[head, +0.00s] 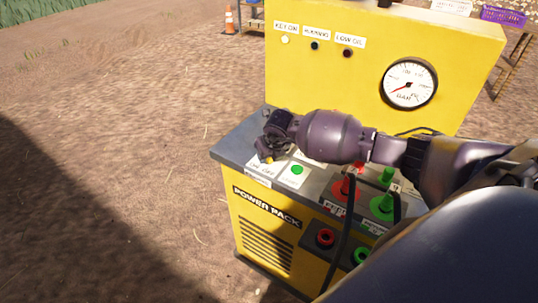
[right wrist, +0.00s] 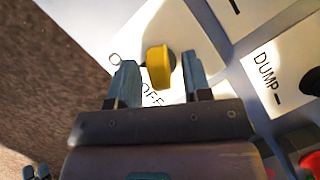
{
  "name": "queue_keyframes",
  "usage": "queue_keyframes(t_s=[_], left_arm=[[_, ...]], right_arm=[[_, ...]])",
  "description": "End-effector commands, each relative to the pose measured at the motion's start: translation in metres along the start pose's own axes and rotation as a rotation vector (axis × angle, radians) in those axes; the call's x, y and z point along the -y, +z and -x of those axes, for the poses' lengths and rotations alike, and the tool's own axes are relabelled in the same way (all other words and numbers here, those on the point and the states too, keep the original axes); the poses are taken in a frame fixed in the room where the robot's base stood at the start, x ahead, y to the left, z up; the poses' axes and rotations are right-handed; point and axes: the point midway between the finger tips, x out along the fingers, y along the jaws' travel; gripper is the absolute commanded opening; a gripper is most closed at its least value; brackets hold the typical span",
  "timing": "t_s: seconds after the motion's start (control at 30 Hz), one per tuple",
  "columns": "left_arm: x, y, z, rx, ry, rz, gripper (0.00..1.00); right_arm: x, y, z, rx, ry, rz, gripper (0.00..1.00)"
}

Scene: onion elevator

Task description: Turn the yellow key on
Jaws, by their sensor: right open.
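The yellow key (right wrist: 159,68) stands on the panel above an OFF label in the right wrist view. In the head view only a bit of yellow (head: 267,159) shows below my gripper. My right gripper (right wrist: 157,75) is open, with one finger on each side of the key. A gap shows on both sides, and I cannot see the fingers touching it. In the head view my right gripper (head: 267,148) is over the panel's left end and hides most of the key. Two small blue tips at the lower left of the right wrist view may be my left gripper.
The yellow power pack (head: 258,217) carries a green button (head: 297,170), red and green levers, and hoses right of the key. Behind stands a yellow panel (head: 330,80) with a gauge (head: 409,85) and a pale KEY ON lamp (head: 285,40). Open ground lies left.

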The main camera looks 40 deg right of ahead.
Motion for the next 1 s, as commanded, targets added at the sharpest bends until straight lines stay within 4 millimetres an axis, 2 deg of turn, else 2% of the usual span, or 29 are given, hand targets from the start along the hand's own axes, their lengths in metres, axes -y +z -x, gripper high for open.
queue_keyframes(t_s=[0.4,0.6,0.8,1.0], left_arm=[[0.001,-0.01,0.002,-0.01,0.0,0.0,0.82],[0.001,-0.013,0.002,-0.015,0.001,-0.001,0.82],[0.001,-0.015,0.001,-0.017,0.001,-0.001,0.82],[0.001,-0.014,0.001,-0.017,0.001,-0.001,0.82]], right_arm=[[0.001,0.001,0.069,0.003,-0.001,0.001,0.45],[0.001,0.0,0.094,0.0,-0.001,0.0,0.45],[0.0,0.0,0.104,0.0,-0.001,0.0,0.45],[0.0,0.0,0.104,-0.001,-0.001,-0.001,0.45]])
